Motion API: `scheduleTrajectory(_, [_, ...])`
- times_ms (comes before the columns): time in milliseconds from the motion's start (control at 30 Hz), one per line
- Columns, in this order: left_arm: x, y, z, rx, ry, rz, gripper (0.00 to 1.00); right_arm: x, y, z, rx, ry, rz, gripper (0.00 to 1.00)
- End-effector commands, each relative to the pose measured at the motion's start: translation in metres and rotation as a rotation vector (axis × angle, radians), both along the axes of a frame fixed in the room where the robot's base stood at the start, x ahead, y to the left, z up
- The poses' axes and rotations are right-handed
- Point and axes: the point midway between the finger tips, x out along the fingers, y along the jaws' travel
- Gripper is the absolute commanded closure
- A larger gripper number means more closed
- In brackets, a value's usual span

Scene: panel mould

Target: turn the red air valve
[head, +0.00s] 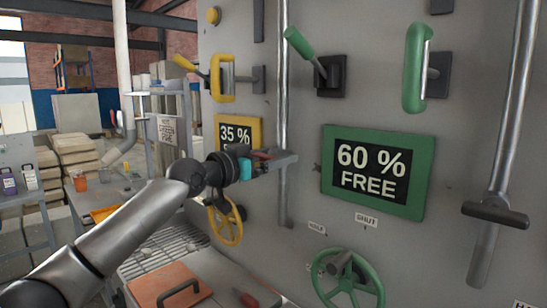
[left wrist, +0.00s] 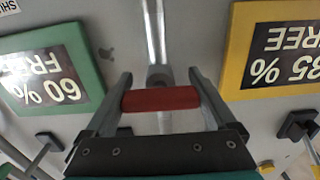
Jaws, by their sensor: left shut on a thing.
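The red air valve's handle (left wrist: 160,98) is a short red bar on a grey vertical pipe (left wrist: 155,35) in the left wrist view. It lies crosswise between the two fingers of my left gripper (left wrist: 160,95), which is shut on it. In the head view, my left gripper (head: 280,158) is at the pipe (head: 283,100) between the yellow and green panels. Only a little red of the handle (head: 262,155) shows there, as the gripper hides most of it. My right gripper is not in view.
A yellow "35 %" sign (head: 258,130) and a green "60 % FREE" sign (head: 327,175) flank the pipe. Below are a yellow wheel (head: 238,228) and a green wheel (head: 376,285). Levers and handles stick out above. A dark T-handle (head: 495,214) sits on the right pipe.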

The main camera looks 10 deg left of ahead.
Motion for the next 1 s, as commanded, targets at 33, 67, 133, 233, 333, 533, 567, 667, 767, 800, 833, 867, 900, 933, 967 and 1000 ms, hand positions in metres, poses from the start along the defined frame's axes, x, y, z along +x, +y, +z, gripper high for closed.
scheduleTrajectory(33, [0.000, 0.000, 0.000, 0.006, -0.002, 0.001, 0.66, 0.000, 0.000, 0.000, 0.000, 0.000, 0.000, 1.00])
scheduleTrajectory(67, [0.000, 0.000, 0.000, 0.006, -0.002, 0.001, 0.66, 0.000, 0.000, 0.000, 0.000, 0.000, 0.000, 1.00])
scheduleTrajectory(133, [0.000, 0.000, 0.000, 0.006, -0.003, 0.001, 0.08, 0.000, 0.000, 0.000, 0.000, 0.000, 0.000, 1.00])
scheduleTrajectory(233, [0.000, 0.000, 0.000, 0.006, -0.002, 0.001, 0.00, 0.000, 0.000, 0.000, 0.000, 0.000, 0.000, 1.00])
scheduleTrajectory(333, [0.000, 0.000, 0.000, 0.004, -0.001, 0.001, 0.00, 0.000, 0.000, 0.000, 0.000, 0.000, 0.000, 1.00])
scheduleTrajectory(533, [-0.002, 0.002, -0.001, 0.003, -0.001, 0.001, 0.00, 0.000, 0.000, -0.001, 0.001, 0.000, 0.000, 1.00])
scheduleTrajectory(567, [-0.003, 0.003, -0.001, 0.003, -0.001, 0.001, 0.00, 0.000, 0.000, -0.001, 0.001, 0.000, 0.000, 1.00])
scheduleTrajectory(667, [-0.011, 0.008, -0.001, 0.002, -0.002, 0.001, 0.00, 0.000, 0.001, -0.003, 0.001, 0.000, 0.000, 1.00])
scheduleTrajectory(767, [-0.022, 0.015, -0.002, 0.004, -0.001, 0.001, 0.00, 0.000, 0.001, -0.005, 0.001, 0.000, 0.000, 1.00])
scheduleTrajectory(800, [-0.027, 0.019, -0.002, 0.006, -0.003, 0.002, 0.00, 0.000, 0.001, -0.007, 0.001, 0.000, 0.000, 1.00])
scheduleTrajectory(833, [-0.031, 0.023, -0.002, 0.005, -0.003, 0.003, 0.00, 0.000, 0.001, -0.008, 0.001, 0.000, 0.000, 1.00])
scheduleTrajectory(867, [-0.036, 0.025, -0.003, 0.004, -0.001, 0.002, 0.00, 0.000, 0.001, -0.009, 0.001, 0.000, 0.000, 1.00])
scheduleTrajectory(900, [-0.042, 0.029, -0.002, 0.006, -0.002, 0.002, 0.00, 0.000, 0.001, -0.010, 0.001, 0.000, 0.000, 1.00])
scheduleTrajectory(933, [-0.046, 0.031, -0.002, 0.007, -0.002, 0.002, 0.00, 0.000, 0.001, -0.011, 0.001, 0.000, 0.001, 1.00])
scheduleTrajectory(967, [-0.051, 0.035, -0.003, 0.006, 0.000, 0.003, 0.00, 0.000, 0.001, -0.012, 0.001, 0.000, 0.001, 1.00])
scheduleTrajectory(1000, [-0.057, 0.039, -0.003, 0.006, -0.002, 0.003, 0.00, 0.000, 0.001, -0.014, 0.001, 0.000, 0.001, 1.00])
